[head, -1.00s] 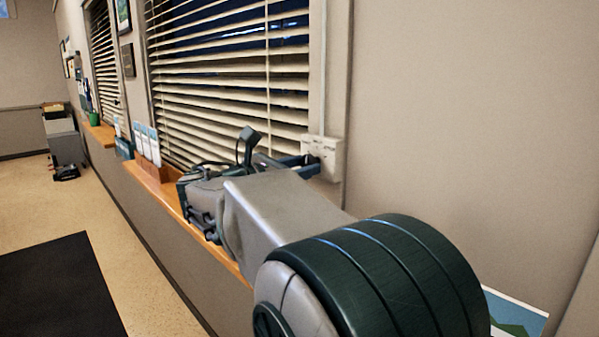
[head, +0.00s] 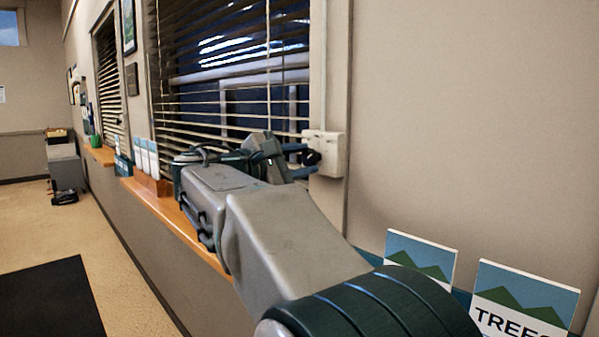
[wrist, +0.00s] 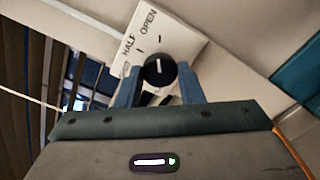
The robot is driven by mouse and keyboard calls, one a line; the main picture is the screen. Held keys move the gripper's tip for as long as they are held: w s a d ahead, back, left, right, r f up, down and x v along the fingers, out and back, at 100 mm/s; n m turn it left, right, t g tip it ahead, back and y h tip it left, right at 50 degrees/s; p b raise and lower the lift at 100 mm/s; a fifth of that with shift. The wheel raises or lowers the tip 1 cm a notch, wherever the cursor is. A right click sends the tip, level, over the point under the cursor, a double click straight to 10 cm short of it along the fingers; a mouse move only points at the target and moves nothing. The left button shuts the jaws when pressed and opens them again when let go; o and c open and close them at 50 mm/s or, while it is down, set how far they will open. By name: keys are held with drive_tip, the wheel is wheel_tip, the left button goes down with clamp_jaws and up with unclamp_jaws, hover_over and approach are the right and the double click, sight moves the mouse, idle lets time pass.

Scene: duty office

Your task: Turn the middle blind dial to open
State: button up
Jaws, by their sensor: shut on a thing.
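A white dial box (head: 328,153) is mounted on the wall at the right edge of the near window. In the wrist view its plate (wrist: 150,30) reads HALF and OPEN, each with a tick. The round black knob (wrist: 159,69) has a white line pointing roughly up, near the tick by OPEN. My gripper (wrist: 158,88) is shut on the knob, with one blue finger on each side. It also shows at the dial box in the head view (head: 305,163). The blind (head: 235,85) has slats tilted nearly flat, and the dark window shows between them.
A wooden sill (head: 180,222) runs under the window, with white leaflets (head: 146,158) on it. Cards with green mountains (head: 421,257) stand at the lower right. A farther blind (head: 109,85) hangs at the left. The wall right of the dial is bare.

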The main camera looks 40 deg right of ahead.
drive_tip(key=shift+m+b, duration=0.35)
drive_tip(key=shift+m, duration=0.25)
drive_tip(key=o, duration=1)
drive_tip(key=shift+a, duration=0.1)
drive_tip(key=s+a, duration=0.1)
drive_tip(key=a, duration=1.2)
drive_tip(key=shift+a, duration=0.3)
drive_tip(key=shift+p, duration=0.35)
